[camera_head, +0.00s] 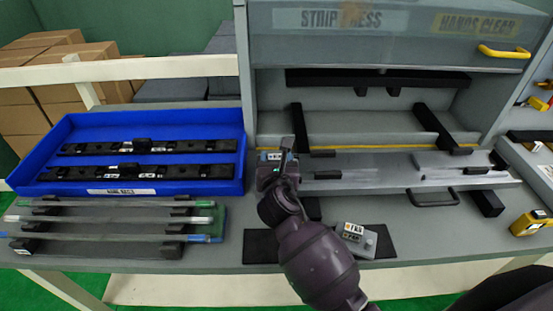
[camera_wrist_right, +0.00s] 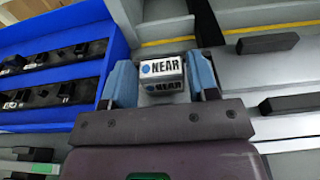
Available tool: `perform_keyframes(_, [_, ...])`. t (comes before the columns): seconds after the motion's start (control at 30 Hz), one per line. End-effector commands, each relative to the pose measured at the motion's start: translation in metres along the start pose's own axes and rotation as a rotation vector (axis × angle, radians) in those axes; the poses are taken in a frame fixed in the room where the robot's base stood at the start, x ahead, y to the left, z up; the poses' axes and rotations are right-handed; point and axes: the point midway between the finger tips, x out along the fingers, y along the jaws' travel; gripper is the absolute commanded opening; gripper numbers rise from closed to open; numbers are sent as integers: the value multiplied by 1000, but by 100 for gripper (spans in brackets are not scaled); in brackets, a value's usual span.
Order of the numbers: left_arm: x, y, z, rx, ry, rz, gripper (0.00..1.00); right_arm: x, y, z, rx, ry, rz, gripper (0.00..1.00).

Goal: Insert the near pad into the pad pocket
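My right gripper (camera_head: 272,158) is over the left end of the press's light grey bed (camera_head: 390,168). In the right wrist view, its two blue-lined fingers (camera_wrist_right: 163,80) stand on either side of the near pad (camera_wrist_right: 163,70), a small block with white faces marked NEAR and a blue dot. The fingers appear closed on it. In the head view a bit of the pad's label (camera_head: 270,156) shows at the fingertips. I cannot make out the pad pocket; the gripper and pad may cover it. My left gripper is not in view.
A blue tray (camera_head: 215,187) with black clip strips stands left, with rods (camera_head: 120,220) on a rack before it. The press hood (camera_head: 380,35) with a yellow handle is above the bed. A small grey box (camera_head: 362,240) is in front. A yellow device (camera_head: 530,223) is far right.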

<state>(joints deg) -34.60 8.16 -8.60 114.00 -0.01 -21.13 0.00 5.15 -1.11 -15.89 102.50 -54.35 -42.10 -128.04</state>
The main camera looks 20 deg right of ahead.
Motion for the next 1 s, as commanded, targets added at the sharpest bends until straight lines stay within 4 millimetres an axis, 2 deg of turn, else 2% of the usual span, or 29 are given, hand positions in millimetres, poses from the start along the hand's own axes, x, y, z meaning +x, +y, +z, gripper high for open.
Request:
perform_keyframes(0.03, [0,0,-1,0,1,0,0,0,0,-2,-1,3,-1,62])
perform_keyframes(0.1, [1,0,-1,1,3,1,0,0,0,-2,-1,4,-1,73])
perform_keyframes(0.13, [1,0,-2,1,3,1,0,0,0,-2,-1,4,-1,74])
perform_keyframes(0.43, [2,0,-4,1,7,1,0,0,0,-1,-1,4,-1,74])
perform_keyframes(0.57, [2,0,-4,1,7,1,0,-2,0,10,2,2,0,74])
perform_keyframes(1.0, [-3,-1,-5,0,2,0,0,-84,-1,11,-1,3,0,74])
